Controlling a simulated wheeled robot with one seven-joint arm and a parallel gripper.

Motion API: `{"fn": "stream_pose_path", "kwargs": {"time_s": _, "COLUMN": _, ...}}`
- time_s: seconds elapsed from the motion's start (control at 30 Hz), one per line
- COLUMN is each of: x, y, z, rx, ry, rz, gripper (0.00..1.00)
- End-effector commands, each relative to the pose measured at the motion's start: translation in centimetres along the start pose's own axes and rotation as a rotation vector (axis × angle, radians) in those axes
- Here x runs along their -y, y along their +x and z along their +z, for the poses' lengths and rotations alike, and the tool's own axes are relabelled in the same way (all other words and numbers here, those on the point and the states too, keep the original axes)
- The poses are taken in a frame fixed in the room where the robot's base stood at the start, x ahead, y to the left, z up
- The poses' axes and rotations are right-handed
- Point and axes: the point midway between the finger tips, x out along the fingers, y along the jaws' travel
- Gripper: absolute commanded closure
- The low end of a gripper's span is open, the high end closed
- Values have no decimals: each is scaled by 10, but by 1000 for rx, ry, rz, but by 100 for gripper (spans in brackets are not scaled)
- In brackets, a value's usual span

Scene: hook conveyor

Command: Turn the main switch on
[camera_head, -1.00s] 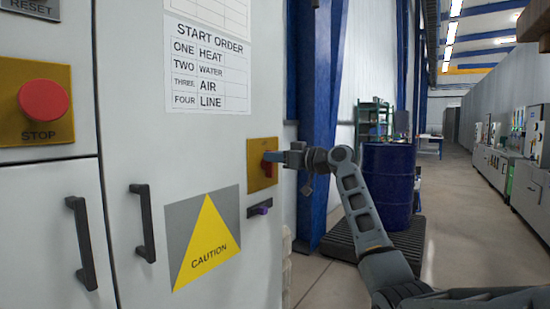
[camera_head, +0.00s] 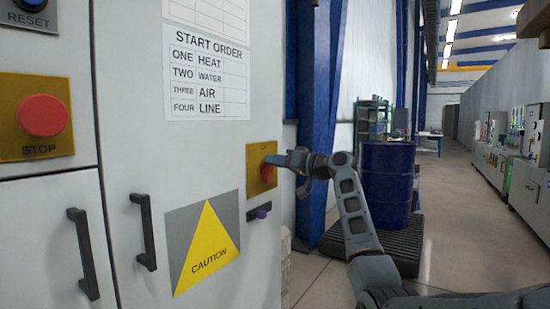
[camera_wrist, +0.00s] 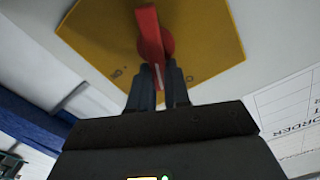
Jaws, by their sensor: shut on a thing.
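The main switch is a red rotary handle (camera_wrist: 151,38) on a yellow plate (camera_head: 257,181), set in the grey cabinet front. In the wrist view the handle's long end reaches down between my gripper's two dark fingers (camera_wrist: 158,82), and they are shut on it. The wrist view also shows the yellow plate (camera_wrist: 208,35) behind the handle, with small marks too blurred to read fully. In the head view my gripper (camera_head: 276,162) meets the switch from the right and covers part of the handle.
A start-order sheet (camera_head: 207,75) hangs above a caution sign (camera_head: 202,240) on the cabinet. A red stop button (camera_head: 43,115) and black door handles (camera_head: 145,230) stand to the left. A blue drum (camera_head: 387,187) stands behind my arm. The aisle floor (camera_head: 455,220) is clear at right.

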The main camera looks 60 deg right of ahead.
Motion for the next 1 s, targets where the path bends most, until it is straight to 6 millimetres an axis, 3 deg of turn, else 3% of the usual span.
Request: {"fn": "stream_pose_path", "kwargs": {"time_s": 1.0, "x": -19, "y": 0, "z": 8, "rx": 1, "ry": 931, "rz": 2, "gripper": 100}}
